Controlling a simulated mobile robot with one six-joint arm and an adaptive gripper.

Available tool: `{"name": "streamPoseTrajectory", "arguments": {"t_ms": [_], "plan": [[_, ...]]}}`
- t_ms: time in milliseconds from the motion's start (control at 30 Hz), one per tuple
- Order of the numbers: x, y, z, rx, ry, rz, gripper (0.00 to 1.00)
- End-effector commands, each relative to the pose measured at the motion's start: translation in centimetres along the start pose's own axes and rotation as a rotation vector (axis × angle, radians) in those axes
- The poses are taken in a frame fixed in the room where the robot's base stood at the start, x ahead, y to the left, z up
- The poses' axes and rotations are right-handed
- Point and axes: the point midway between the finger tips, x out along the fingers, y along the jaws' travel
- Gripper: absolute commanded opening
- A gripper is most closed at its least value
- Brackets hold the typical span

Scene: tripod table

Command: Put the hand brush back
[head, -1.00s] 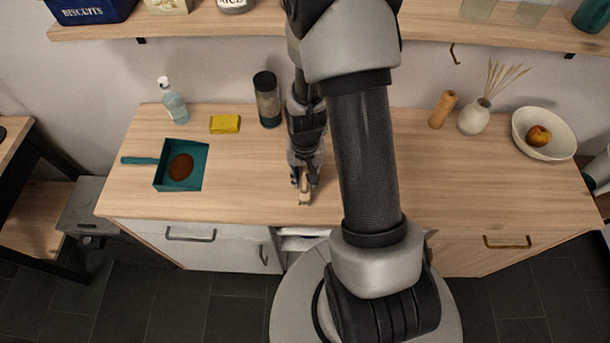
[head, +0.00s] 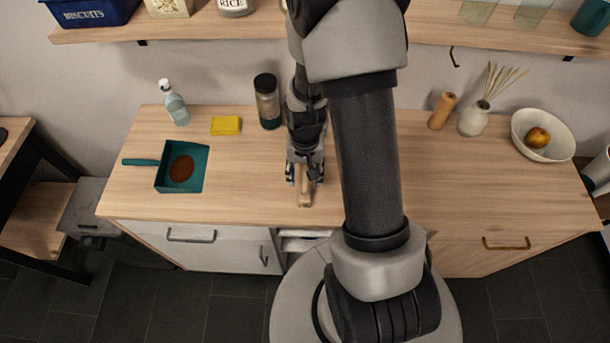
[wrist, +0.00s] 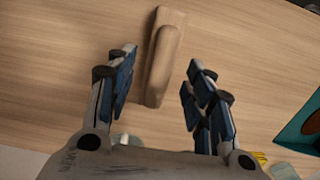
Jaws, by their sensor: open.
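The hand brush (head: 305,193) has a pale wooden body and lies on the counter under my gripper. In the wrist view the brush (wrist: 165,58) lies lengthwise, with its near end between the fingers and its far end beyond them. My gripper (head: 304,176) is open, and in the wrist view its fingers (wrist: 160,78) stand apart on either side of the brush, with bare wood showing between. A hook (head: 455,55) under the shelf at the right hangs empty.
A teal dustpan (head: 205,170) with a brown pile in it lies at the left. A yellow sponge (head: 226,126), a spray bottle (head: 174,103) and a jar (head: 267,102) stand at the back. A vase (head: 473,120) and a fruit bowl (head: 520,128) are at the right.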

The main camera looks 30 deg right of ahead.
Motion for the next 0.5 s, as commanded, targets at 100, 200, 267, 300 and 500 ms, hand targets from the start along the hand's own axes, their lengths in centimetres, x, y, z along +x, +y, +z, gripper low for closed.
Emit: {"name": "streamPoseTrajectory", "arguments": {"t_ms": [100,200,267,300,500], "plan": [[-3.2,0.0,-0.1,0.0,0.004,-0.001,0.48],[-5.5,0.0,-0.1,0.0,0.005,-0.001,0.48],[-6.6,0.0,-0.1,0.0,0.004,-0.001,0.48],[-7.3,0.0,-0.1,0.0,0.004,-0.001,0.48],[-9.6,0.0,-0.1,0.0,0.002,-0.001,0.48]]}}
